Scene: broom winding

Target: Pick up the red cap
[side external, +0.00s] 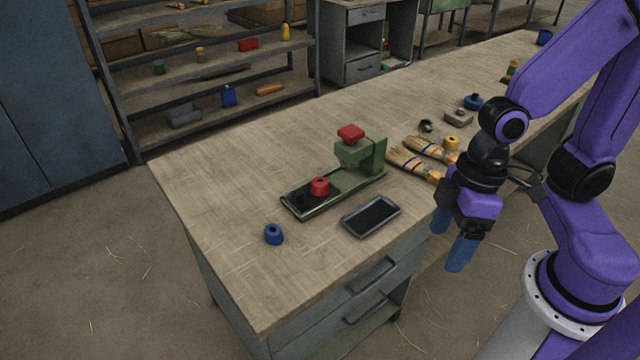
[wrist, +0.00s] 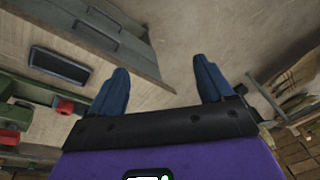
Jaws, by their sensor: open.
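A red cap (side external: 319,186) sits on the dark plate of a green bench press (side external: 367,160) on the workbench. The press has a separate red block (side external: 350,132) on top of its head. In the wrist view, the cap (wrist: 65,107) shows at the left, beside the press (wrist: 15,115). My gripper (side external: 450,240) hangs off the bench's front edge, right of the press and apart from it.
A dark shallow tray (side external: 370,217) lies in front of the press, and a blue cap (side external: 273,234) stands at its left. The bench's left end is mostly clear.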

